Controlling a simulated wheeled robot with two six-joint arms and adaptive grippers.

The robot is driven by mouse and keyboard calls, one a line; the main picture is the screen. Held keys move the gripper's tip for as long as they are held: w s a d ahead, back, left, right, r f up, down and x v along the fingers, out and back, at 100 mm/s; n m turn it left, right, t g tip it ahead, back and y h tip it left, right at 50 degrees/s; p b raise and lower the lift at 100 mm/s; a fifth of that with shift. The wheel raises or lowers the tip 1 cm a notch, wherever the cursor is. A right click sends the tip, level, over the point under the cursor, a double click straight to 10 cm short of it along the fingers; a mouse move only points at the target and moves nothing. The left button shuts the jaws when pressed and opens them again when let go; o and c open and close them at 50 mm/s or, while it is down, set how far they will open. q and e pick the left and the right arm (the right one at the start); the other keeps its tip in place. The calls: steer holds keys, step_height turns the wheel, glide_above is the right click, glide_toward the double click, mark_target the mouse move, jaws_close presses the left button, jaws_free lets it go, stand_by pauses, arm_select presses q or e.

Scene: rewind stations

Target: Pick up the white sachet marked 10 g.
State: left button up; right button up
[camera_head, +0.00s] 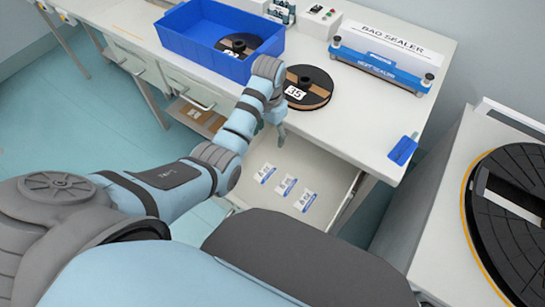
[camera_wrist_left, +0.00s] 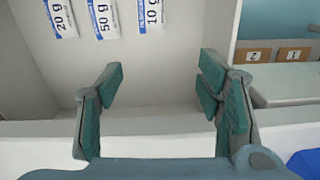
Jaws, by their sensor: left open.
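The white sachet marked 10 g (camera_wrist_left: 152,14) lies flat in the open drawer (camera_head: 318,176), at the top of the left wrist view, partly cut off by the frame edge. In the head view it is the leftmost sachet (camera_head: 265,172) of the row. The sachets marked 50 g (camera_wrist_left: 104,17) and 20 g (camera_wrist_left: 61,17) lie beside it. My left gripper (camera_wrist_left: 162,76) is open and empty, its fingers apart and short of the sachets in the picture. In the head view the gripper (camera_head: 281,136) is over the drawer's tabletop end. My right gripper is not in view.
The worktop (camera_head: 375,116) adjoins the drawer and bears a blue bin (camera_head: 180,36), a black reel marked 35 (camera_head: 318,92) and a blue bag sealer (camera_head: 378,70). Brown boxes marked 2 (camera_wrist_left: 254,55) and 1 (camera_wrist_left: 293,54) stand beside the drawer. A large black turntable (camera_head: 520,225) is at right.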

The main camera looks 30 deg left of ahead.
arm_select(q)
steer(key=b, duration=0.3)
glide_above(271, 166)
steer(key=f, duration=0.7)
steer(key=shift+w+a+f, duration=0.2)
steer(key=shift+w+a, duration=0.05)
steer(key=shift+a, duration=0.05)
steer(key=f+b, duration=0.1)
steer(key=f, duration=0.1)
steer(key=f+b, duration=0.1)
steer(key=f, duration=0.1)
steer(key=f+b, duration=0.1)
steer(key=f, duration=0.1)
steer(key=shift+s+d+f, duration=0.15)
steer(key=shift+d+f, duration=0.15)
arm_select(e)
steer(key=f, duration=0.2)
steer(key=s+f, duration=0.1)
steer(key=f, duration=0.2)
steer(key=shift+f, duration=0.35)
arm_select(q)
steer(key=shift+c, duration=0.6)
steer(key=shift+r, duration=0.1)
steer(key=c, duration=0.7)
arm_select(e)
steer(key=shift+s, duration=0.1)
